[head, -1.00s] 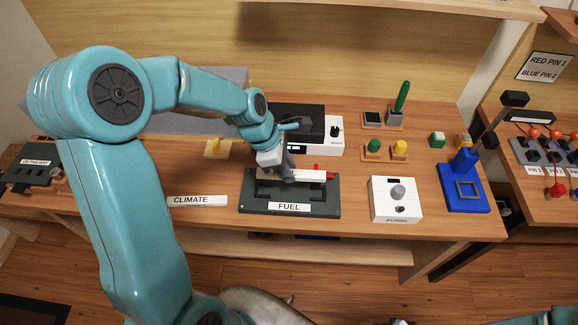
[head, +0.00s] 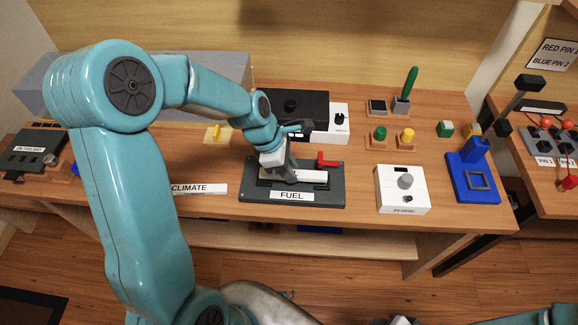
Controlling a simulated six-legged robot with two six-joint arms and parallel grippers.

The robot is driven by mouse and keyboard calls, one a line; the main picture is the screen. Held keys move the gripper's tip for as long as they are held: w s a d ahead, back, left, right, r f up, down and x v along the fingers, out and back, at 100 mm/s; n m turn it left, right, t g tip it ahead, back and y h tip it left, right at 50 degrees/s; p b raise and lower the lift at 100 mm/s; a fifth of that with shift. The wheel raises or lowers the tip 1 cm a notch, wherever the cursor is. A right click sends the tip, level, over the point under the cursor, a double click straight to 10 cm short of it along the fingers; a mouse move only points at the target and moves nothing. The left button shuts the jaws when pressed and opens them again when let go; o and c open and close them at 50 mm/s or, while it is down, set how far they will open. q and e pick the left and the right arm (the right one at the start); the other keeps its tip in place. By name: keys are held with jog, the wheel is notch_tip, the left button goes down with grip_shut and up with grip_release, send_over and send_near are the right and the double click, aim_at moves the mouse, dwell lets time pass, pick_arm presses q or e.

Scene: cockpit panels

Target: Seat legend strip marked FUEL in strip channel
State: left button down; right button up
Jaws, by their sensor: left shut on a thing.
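The dark strip-channel base (head: 331,196) stands at the middle front of the bench, with a white FUEL label (head: 291,196) on its front edge. My left gripper (head: 282,172) is shut on a plain-looking white strip (head: 312,177). The strip lies lengthwise over the channel; no lettering on it can be read from here. The gripper hides its left part, and I cannot tell whether it is fully down in the channel. A red lever (head: 328,163) is at the base's back right. My right gripper is not clearly visible; only part of that arm shows at the lower right.
A white CLIMATE strip (head: 200,189) lies left of the base, partly behind my left arm. A black-and-white device (head: 338,118) is behind.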

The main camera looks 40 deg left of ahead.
pick_arm(q)
jog(key=shift+p, duration=0.55)
dwell(1.2)
jog(key=shift+f+b, duration=0.7)
jog(key=shift+f, duration=0.35)
jog(key=c, duration=0.8)
grip_release()
jog(key=p+v, duration=0.1)
jog(key=v, duration=1.5)
jog(key=shift+r, duration=0.15)
